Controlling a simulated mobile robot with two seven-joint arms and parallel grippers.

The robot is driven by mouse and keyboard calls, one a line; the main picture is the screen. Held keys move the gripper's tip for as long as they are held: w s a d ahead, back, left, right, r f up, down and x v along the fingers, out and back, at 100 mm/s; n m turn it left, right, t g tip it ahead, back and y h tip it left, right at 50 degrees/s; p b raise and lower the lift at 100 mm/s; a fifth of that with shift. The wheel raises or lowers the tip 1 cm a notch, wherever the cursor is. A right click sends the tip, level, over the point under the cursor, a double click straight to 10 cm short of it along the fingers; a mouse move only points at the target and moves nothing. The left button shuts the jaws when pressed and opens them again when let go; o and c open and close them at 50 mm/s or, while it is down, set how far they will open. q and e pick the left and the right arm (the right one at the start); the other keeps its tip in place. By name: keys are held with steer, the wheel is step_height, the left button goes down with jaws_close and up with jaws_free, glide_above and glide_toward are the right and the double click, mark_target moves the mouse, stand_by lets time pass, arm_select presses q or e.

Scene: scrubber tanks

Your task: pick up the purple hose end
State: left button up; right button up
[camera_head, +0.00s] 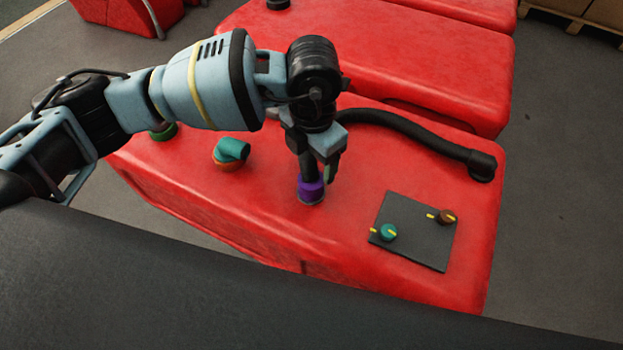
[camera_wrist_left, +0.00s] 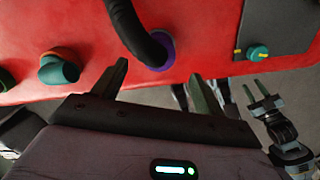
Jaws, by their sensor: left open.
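The purple hose end (camera_head: 311,191) is a purple collar on a black hose (camera_head: 410,135), set down on the top of the red tank. It also shows in the left wrist view (camera_wrist_left: 166,48), beyond the gap between my left fingers. My left gripper (camera_head: 322,168) points down just above the collar, its fingers beside the hose; in the wrist view its two fingers (camera_wrist_left: 160,84) are apart, and no grip on the hose shows. My right gripper (camera_wrist_left: 255,90) shows small at the right of the wrist view, its fingers apart and empty.
The red tank (camera_head: 260,220) also carries a teal elbow on an orange ring (camera_head: 231,152), a green fitting (camera_head: 163,132) and a dark panel (camera_head: 415,235) with teal and brown knobs. The hose's far end meets a black elbow (camera_head: 482,166). Another red tank (camera_head: 430,60) stands behind.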

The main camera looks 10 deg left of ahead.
mark_target(311, 179)
arm_select(q)
step_height(311, 179, down, 2)
steer(key=shift+f, duration=0.2)
steer(key=shift+a+f, duration=0.15)
steer(key=shift+f, duration=2.5)
steer(key=c, duration=1.2)
steer(key=shift+o, duration=0.2)
steer(key=shift+r, duration=0.1)
